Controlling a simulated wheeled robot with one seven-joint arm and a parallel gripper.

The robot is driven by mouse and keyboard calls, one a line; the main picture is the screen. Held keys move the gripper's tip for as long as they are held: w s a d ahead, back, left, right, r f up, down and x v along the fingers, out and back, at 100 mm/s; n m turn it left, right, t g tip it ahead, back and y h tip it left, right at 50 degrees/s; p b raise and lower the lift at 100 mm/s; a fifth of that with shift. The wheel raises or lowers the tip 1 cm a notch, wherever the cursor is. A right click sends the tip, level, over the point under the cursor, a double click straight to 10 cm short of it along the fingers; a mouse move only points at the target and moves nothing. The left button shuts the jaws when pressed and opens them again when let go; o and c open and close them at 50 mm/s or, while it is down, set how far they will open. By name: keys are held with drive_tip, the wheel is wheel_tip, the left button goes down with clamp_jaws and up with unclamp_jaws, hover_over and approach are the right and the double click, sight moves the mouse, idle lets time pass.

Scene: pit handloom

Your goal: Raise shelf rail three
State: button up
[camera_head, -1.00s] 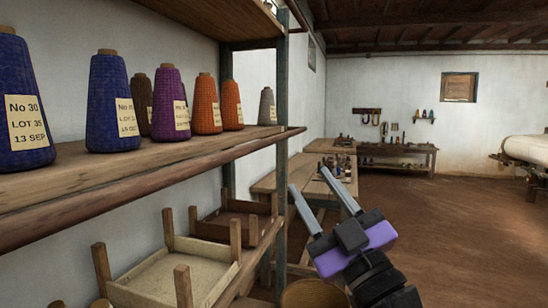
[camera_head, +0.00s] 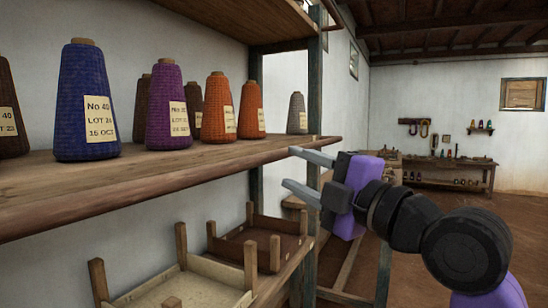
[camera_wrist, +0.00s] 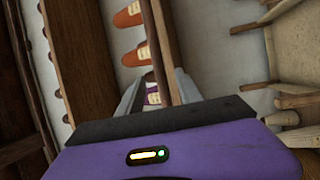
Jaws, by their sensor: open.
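A long brown wooden rail (camera_head: 150,191) runs along the front edge of the shelf that holds the yarn cones. Its far end sticks out past the blue-grey post. No number shows on it. My gripper (camera_head: 290,168) is open and empty, with its two grey fingers pointing left toward the rail near its far end. The upper fingertip overlaps the rail in the head view; I cannot tell whether they touch. In the wrist view, the rail (camera_wrist: 160,40) runs down toward the gap between the fingers (camera_wrist: 158,85).
Several labelled cones, including a blue one (camera_head: 87,105) and a purple one (camera_head: 167,110), stand on the shelf. Wooden trays (camera_head: 260,233) sit on the level below. A blue-grey post (camera_head: 314,85) stands by my gripper. Open floor (camera_head: 400,235) lies to the right.

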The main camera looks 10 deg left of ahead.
sight(274, 160)
drive_tip(key=x, duration=0.7)
drive_tip(key=shift+w+a+r, duration=0.1)
drive_tip(key=shift+w+a, duration=0.1)
drive_tip(key=shift+a, duration=0.05)
clamp_jaws()
idle(1.2)
